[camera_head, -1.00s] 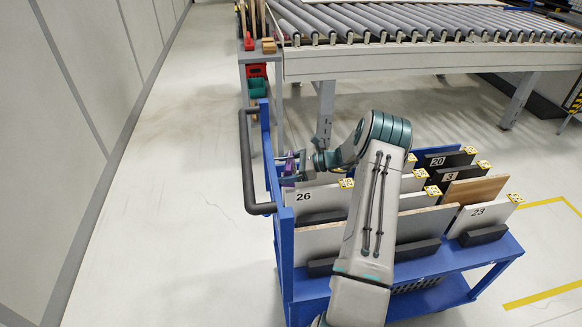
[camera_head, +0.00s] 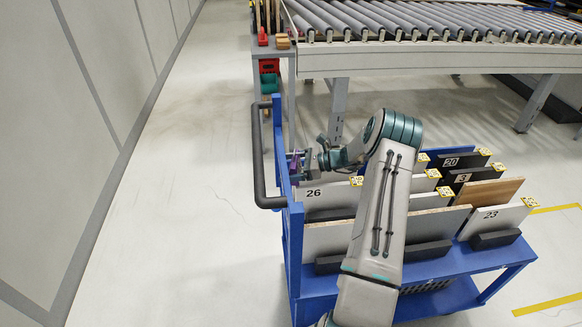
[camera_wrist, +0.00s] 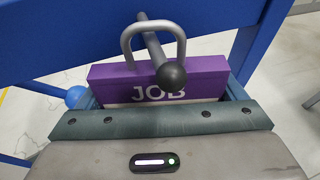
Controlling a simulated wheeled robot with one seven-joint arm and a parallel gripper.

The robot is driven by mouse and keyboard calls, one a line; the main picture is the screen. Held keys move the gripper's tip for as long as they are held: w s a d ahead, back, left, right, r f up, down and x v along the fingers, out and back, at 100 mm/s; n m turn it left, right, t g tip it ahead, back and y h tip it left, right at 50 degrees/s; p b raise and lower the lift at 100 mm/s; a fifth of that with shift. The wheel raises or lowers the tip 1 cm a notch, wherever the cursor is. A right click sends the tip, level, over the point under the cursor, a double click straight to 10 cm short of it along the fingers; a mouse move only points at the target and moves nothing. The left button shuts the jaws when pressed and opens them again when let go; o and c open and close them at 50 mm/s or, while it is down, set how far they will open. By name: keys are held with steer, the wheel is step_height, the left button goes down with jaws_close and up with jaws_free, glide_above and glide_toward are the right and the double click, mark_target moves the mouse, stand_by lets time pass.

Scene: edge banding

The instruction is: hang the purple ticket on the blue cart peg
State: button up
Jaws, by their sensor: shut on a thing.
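The purple ticket (camera_wrist: 205,79) reads "JOB" and has a grey metal loop (camera_wrist: 127,40) on top. My gripper (camera_wrist: 160,108) is shut on its lower part, which the gripper hides. A dark peg (camera_wrist: 170,75) with a ball end comes out from a blue cart rail (camera_wrist: 70,45). The loop appears to be around the peg's shaft, with the ball on the near side, overlapping the ticket's top edge. In the head view, my gripper (camera_head: 301,163) is at the blue cart's (camera_head: 281,130) left end, and only a sliver of the purple ticket (camera_head: 293,165) shows.
A blue ball (camera_wrist: 76,96) shows left of the ticket. A dark handle (camera_head: 258,160) is at the left. A roller conveyor (camera_head: 420,25) stands behind. The left floor is clear.

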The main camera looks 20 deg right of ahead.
steer(key=o, duration=0.7)
